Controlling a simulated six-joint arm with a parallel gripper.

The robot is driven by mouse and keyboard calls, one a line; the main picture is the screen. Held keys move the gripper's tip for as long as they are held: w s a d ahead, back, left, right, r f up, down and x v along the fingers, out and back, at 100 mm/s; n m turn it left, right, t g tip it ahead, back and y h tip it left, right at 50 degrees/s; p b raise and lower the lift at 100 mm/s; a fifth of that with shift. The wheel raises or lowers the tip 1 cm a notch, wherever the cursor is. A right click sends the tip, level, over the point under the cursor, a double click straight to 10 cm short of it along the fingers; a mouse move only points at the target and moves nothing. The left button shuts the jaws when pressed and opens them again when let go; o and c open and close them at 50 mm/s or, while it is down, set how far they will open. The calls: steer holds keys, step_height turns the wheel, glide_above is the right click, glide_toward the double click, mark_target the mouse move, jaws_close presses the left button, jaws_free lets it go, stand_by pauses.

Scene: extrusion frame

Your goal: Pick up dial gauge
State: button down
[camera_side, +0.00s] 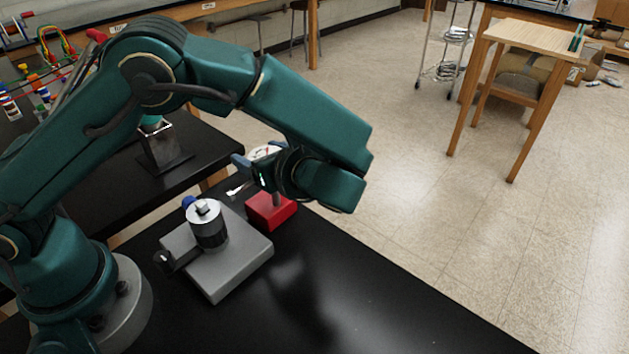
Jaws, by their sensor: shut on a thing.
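The dial gauge (266,152) shows a round white face on a stem above a red block (271,210). My gripper (258,170) is at the gauge, shut on it, with its bluish fingers by the face. My wrist and forearm hide the right part of the gauge. The stem still appears to reach down to the red block; whether it is seated in it or just in front of it I cannot tell.
A grey plate (240,262) with a black and silver cylinder (207,226) stands left of the red block on the black table (370,310). A dark stand (164,150) is on another black table behind. The front right of the table is clear.

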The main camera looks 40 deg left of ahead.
steer(key=s+a+r, duration=0.5)
steer(key=a+r, duration=0.5)
steer(key=r, duration=0.1)
steer(key=w+d+f, duration=0.4)
steer(key=d+f, duration=0.4)
steer(key=d, duration=0.2)
steer(key=shift+w, duration=0.4)
steer(key=shift+f, duration=0.3)
steer(key=shift+s+f, duration=0.25)
steer(key=shift+f, duration=0.9)
